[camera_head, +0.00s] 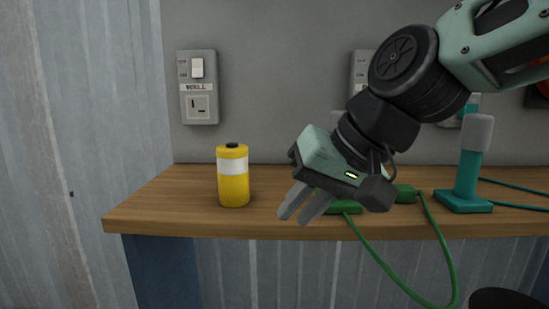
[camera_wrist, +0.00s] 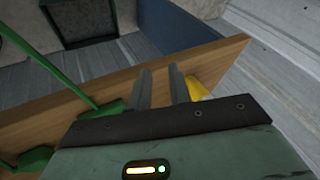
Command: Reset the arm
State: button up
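My gripper (camera_head: 304,204) is in front of the table's front edge in the head view, right of the yellow canister, apart from it. Its two grey fingers point down and left. In the wrist view the fingers (camera_wrist: 160,90) are parallel with a gap between them, and nothing shows between them. My arm reaches in from the upper right.
A wooden table (camera_head: 150,212) spans the scene. On it stand a yellow canister (camera_head: 233,186) with a white band, a green plug (camera_head: 346,207) with a hanging cable, and a teal stand (camera_head: 465,182). A wall switch box (camera_head: 198,87) is behind.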

jog(key=s+d+f+n+g+h+p, duration=0.1)
jog(key=s+d+f+n+g+h, duration=0.15)
jog(key=s+d+f, duration=0.4)
jog(key=s+d+f+n+g+h, duration=0.1)
jog(key=s+d+f+n+h, duration=0.25)
jog(key=s+f, duration=0.5)
notch_tip(320, 180, up, 38)
jog(key=p, duration=3.8)
jog(key=shift+d+f+m, duration=0.2)
jog(key=shift+d+m, duration=0.05)
jog(key=shift+m, duration=0.15)
